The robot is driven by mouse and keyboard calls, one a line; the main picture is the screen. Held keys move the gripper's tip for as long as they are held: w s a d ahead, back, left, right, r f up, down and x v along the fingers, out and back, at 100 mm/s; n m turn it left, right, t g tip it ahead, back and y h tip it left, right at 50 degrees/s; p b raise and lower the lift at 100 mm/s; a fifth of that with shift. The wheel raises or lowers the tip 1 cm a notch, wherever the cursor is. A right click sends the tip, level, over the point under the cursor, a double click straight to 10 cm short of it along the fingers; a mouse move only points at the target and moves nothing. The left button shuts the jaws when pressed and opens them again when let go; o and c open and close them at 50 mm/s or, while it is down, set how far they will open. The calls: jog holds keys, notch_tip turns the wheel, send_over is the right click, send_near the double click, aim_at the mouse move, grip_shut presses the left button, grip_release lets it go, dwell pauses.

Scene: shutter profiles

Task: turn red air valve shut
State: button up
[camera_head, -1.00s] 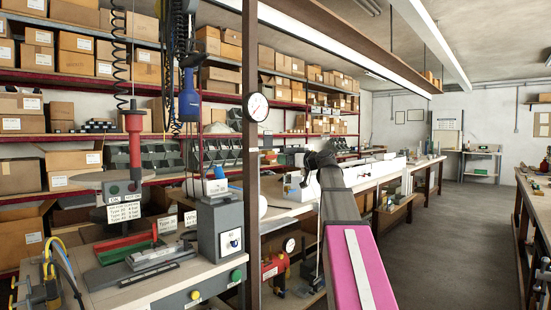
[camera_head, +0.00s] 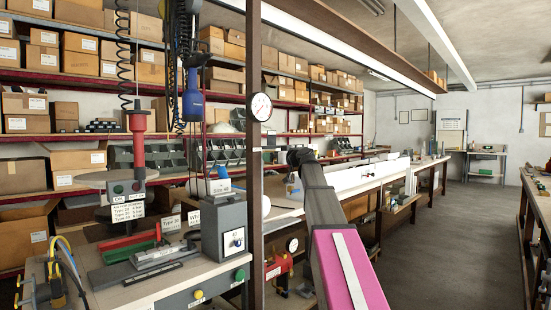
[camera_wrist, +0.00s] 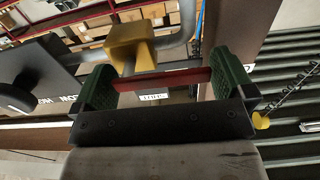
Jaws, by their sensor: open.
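In the wrist view a long red handle (camera_wrist: 162,80) lies across the picture between the two green-padded fingers of my gripper (camera_wrist: 165,76). The fingers are apart, one near each end of the handle. I cannot tell whether either pad touches it. A yellow valve body (camera_wrist: 130,47) on a grey pipe (camera_wrist: 180,40) sits just beyond the handle. In the head view my arm reaches towards the bench and my gripper does not show clearly. The valve cannot be made out there.
A dark box-like part (camera_wrist: 42,75) stands close on the left in the wrist view. In the head view a round gauge (camera_head: 261,107) is on a brown post, left of my arm. A long bench (camera_head: 345,190) lies behind the arm. The aisle floor (camera_head: 455,240) is clear.

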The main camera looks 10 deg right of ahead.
jog(key=c, duration=0.9)
jog(key=shift+c, duration=0.2)
jog(key=shift+r, duration=0.1)
jog(key=m, duration=0.2)
jog(key=r+m, duration=0.1)
jog(key=m, duration=0.1)
jog(key=shift+w+d+r+m, duration=0.1)
jog(key=shift+m, duration=0.3)
jog(key=m, duration=0.3)
jog(key=r+m, duration=0.1)
jog(key=shift+w+d+m, duration=0.25)
jog(key=shift+d+m, duration=0.05)
jog(key=shift+d, duration=0.05)
jog(key=m, duration=0.3)
jog(key=d+m, duration=0.1)
jog(key=shift+w+r+m, duration=0.25)
jog(key=shift+w+m, duration=0.05)
jog(key=shift+w+d+m, duration=0.15)
jog(key=shift+d+m, duration=0.05)
jog(key=shift+m, duration=0.8)
jog(key=shift+w+d+m, duration=0.15)
jog(key=shift+d+m, duration=0.05)
jog(key=shift+m, duration=0.8)
